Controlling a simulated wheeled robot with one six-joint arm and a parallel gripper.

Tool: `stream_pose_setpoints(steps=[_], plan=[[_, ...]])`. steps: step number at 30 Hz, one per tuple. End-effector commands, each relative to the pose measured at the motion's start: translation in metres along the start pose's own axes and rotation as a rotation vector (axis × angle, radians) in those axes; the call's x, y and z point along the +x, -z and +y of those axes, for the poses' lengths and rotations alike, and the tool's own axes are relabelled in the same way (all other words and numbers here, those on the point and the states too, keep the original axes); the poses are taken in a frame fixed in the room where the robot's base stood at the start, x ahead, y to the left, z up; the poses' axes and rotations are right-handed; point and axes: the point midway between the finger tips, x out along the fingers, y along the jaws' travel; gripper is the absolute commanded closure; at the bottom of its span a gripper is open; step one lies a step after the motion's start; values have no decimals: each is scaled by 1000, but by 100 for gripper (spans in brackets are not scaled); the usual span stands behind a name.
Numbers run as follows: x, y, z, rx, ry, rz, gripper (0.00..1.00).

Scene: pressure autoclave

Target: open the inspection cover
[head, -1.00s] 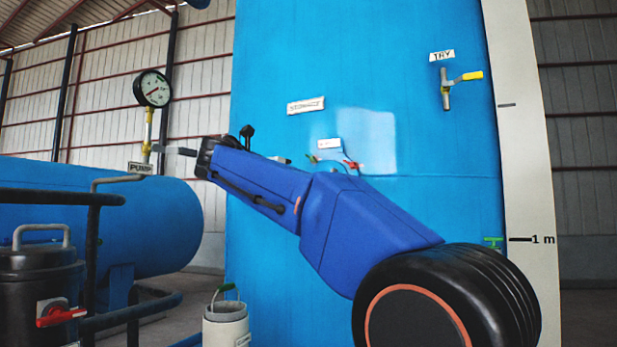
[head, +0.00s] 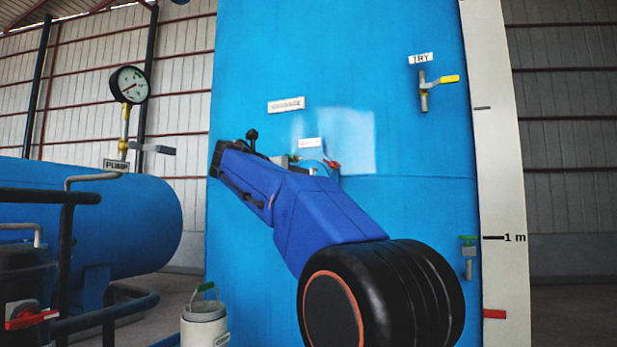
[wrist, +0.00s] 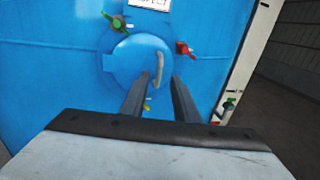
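The inspection cover (wrist: 124,58) is a round blue disc on the blue tank wall, with a curved grey handle (wrist: 159,66) on its right half. It looks shut. In the head view my arm hides most of that area. My gripper (wrist: 159,80) is open, with its two dark fingers apart and pointing at the cover. The handle shows between and just beyond the fingertips. Nothing is held, and I cannot tell whether a finger touches the handle.
A green-handled valve (wrist: 118,22) sits above left of the cover and a red-handled valve (wrist: 184,48) to its right. The tall blue tank (head: 420,140) carries a yellow-handled TRY valve (head: 440,80). A pressure gauge (head: 129,84), dark rails (head: 64,250) and a bucket (head: 204,325) stand left.

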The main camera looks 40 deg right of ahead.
Motion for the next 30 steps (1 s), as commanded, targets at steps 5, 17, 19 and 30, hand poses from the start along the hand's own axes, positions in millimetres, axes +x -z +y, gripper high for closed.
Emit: stream_pose_setpoints(steps=[5,17,19,30], plan=[[29,1,0,0,2,1,72],[68,0,0,1,1,0,72],[70,0,0,1,0,0,72],[70,1,0,0,0,1,98]])
